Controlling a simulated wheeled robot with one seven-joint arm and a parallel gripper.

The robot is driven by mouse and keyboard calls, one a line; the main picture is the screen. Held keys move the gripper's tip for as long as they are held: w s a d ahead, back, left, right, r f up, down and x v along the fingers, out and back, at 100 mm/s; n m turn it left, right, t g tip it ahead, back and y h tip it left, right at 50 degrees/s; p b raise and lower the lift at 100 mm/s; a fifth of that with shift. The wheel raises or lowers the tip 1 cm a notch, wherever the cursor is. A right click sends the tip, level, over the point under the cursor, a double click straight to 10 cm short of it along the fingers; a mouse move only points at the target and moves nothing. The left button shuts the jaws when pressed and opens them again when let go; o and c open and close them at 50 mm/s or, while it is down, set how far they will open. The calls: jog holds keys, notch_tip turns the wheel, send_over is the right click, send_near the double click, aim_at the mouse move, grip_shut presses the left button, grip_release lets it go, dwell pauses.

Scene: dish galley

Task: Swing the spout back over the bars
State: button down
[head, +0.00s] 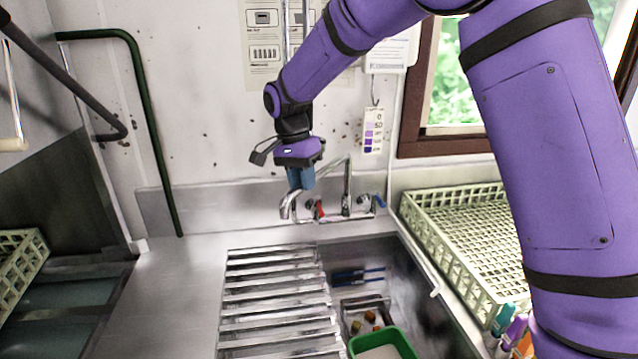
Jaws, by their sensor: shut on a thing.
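A chrome spout (286,205) rises from the wall tap (347,205) at the back of the sink. It reaches left, and its hooked end hangs at the back, near the rear end of the bars (280,301). The bars are a row of metal slats across the left part of the sink. My gripper (300,180) points down with blue fingertips and is shut on the spout. The fingers hide part of the spout's arm. The tap has a red handle (319,209) and a blue handle (379,201).
The open sink basin (408,290) holds a green tub (392,338) and small items. A pale crate (462,275) stands at right, with coloured bottles (514,330) near its front. A dark green pipe (146,105) runs down the left wall. The left counter (178,290) is clear.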

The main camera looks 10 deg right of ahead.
jog(key=shift+w+a+r+m, duration=0.1)
jog(key=shift+w+a+m, duration=0.3)
jog(key=shift+w+a, duration=0.2)
jog(key=c, duration=1)
grip_release()
jog(key=shift+w+a, duration=0.1)
jog(key=shift+o, duration=0.2)
notch_tip(320, 180, up, 10)
jog(key=w+a, duration=0.1)
jog(key=shift+w+a+r, duration=0.15)
jog(key=shift+w+r, duration=0.05)
jog(key=shift+r, duration=0.05)
